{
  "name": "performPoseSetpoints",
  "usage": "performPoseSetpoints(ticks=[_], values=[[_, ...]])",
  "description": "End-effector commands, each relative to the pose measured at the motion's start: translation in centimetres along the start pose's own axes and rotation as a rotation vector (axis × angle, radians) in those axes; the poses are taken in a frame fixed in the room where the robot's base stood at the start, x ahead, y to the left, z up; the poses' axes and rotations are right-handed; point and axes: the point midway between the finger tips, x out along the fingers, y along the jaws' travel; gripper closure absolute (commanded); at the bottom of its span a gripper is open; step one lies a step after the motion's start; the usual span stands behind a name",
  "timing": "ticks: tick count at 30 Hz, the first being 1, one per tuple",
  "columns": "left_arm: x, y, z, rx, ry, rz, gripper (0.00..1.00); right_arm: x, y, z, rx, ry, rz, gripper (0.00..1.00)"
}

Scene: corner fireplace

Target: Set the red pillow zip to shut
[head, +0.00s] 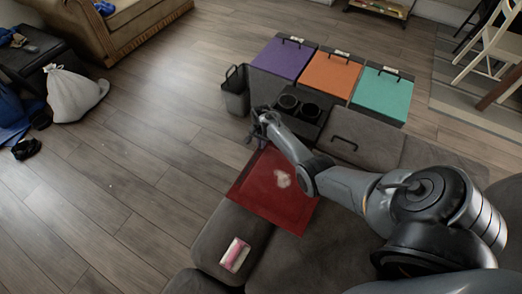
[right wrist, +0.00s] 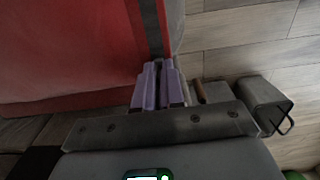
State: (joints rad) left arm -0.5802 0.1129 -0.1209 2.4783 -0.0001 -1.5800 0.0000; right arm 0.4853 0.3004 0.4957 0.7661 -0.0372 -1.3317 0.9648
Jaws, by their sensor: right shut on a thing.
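The red pillow (head: 262,208), with a pale patch on its face, lies on the grey sofa. In the right wrist view the red pillow (right wrist: 60,60) fills the upper left, and a dark grey zip strip (right wrist: 152,30) runs down its edge. My right gripper (head: 257,132) is at the pillow's far edge, its arm passing over the pillow's right side. Its purple fingers (right wrist: 160,90) are close together at the lower end of the strip, shut on the zip. The pull itself is hidden between the fingers. My left gripper is not in view.
The grey sofa (head: 325,262) carries a pink and white packet (head: 235,255). Beyond the pillow are a console with cup holders (head: 298,106), a dark bin (head: 236,92) and purple (head: 283,58), orange (head: 331,75) and teal (head: 382,95) lidded boxes. Wooden floor (head: 110,180) is open at left.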

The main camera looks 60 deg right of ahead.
Motion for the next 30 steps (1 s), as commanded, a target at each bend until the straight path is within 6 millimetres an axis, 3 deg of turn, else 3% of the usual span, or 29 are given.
performPoseSetpoints(ticks=[7,8,10,17,30], values=[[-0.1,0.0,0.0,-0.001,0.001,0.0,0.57,0.1,0.1,-0.1,0.0,0.003,-0.001,1.0],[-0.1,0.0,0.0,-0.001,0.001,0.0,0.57,0.1,0.1,-0.1,0.0,0.003,-0.001,0.89],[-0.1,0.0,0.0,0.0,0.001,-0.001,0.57,0.1,0.1,-0.1,0.001,0.003,-0.001,0.8],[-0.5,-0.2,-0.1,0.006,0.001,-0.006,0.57,-0.7,0.0,-0.1,0.001,0.004,-0.004,0.8],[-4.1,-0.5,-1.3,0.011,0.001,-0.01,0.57,-7.5,0.1,0.0,0.001,0.003,-0.002,0.8]])
